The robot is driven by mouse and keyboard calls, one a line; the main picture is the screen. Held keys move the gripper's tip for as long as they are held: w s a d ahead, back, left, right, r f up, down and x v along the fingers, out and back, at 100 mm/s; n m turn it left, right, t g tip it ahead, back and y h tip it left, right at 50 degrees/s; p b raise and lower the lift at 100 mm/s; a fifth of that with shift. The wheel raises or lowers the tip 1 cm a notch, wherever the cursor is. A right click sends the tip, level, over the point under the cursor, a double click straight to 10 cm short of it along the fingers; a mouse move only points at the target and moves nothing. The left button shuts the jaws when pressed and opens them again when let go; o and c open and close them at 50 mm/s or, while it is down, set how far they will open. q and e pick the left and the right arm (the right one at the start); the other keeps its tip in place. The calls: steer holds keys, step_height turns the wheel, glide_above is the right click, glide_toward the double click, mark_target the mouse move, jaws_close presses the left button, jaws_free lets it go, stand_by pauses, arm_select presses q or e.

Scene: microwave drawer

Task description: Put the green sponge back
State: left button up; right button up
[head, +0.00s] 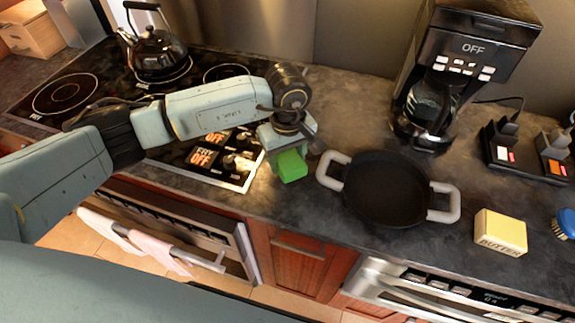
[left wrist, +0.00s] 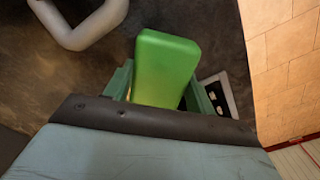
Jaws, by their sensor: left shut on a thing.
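The green sponge (head: 291,166) is a bright green block. My left gripper (head: 288,152) is shut on it, over the counter's front part between the stove and the black pan. The sponge sticks out below the fingers. In the left wrist view the sponge (left wrist: 166,68) stands between the two finger pads of my left gripper (left wrist: 158,90). The gripper hides part of the sponge. My right gripper is in neither view.
A black pan (head: 385,190) with pale handles sits right of the sponge. A butter box (head: 500,232) and a blue brush (head: 566,223) lie further right. A coffee maker (head: 465,65) stands behind. A kettle (head: 158,50) is on the stove (head: 62,97) at left.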

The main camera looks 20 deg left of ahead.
mark_target(288, 169)
arm_select(q)
steer(key=shift+f, duration=1.95)
steer(key=shift+f, duration=0.15)
steer(key=o, duration=1.4)
step_height(288, 169, up, 12)
steer(key=shift+r+b, duration=0.2)
steer(key=shift+b, duration=0.35)
